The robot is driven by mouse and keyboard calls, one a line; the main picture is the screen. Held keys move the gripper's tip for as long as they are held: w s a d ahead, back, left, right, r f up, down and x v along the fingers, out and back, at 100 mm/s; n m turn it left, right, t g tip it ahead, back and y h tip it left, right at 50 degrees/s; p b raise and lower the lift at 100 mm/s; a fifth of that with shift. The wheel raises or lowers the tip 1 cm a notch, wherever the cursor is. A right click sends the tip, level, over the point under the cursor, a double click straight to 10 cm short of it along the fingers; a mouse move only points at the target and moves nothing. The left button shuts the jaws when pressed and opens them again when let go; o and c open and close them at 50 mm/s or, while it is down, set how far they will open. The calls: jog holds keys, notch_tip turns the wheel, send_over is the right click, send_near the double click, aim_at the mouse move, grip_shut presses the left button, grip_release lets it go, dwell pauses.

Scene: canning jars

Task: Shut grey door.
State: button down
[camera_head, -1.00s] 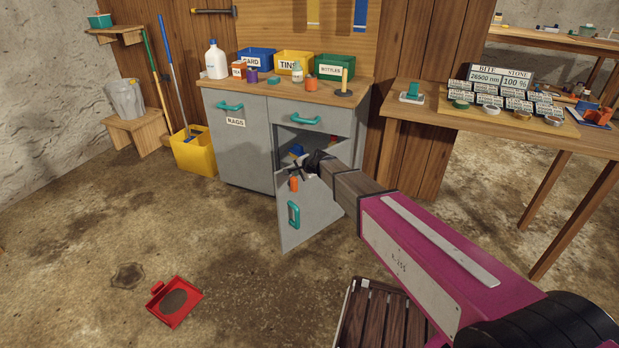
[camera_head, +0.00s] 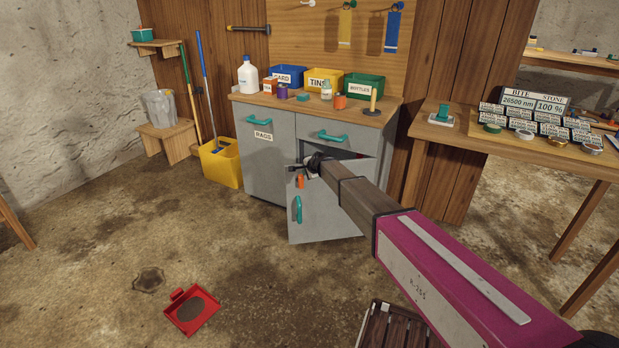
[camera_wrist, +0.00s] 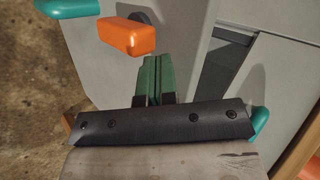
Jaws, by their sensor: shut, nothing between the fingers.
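The grey door (camera_head: 335,212) is the lower right door of the grey cabinet. It stands partly open, with a dark gap showing along its top. It carries a teal upright handle (camera_head: 298,209) and an orange latch (camera_head: 300,182), which also shows in the wrist view (camera_wrist: 127,37). My gripper (camera_head: 293,168) is at the upper left part of the door, above the latch. In the wrist view its green fingers (camera_wrist: 151,75) are together and empty, over the grey door face (camera_wrist: 95,62). I cannot tell whether they touch it. My arm hides part of the door's top.
The cabinet's worktop (camera_head: 388,115) holds bins and bottles. A yellow bucket (camera_head: 222,165) stands left of the cabinet. A red dustpan (camera_head: 191,310) lies on the floor in front. A wooden slatted thing (camera_head: 395,330) is low beneath my arm. The floor before the door is clear.

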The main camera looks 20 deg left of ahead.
jog(key=w+a, duration=0.4)
jog(key=w, duration=0.5)
jog(key=w+a+m+t, duration=0.1)
jog(key=w+a, duration=0.2)
jog(key=w, duration=0.6)
jog(key=shift+w+a+h, duration=0.2)
jog(key=shift+a+h, duration=0.2)
jog(key=shift+s, duration=0.1)
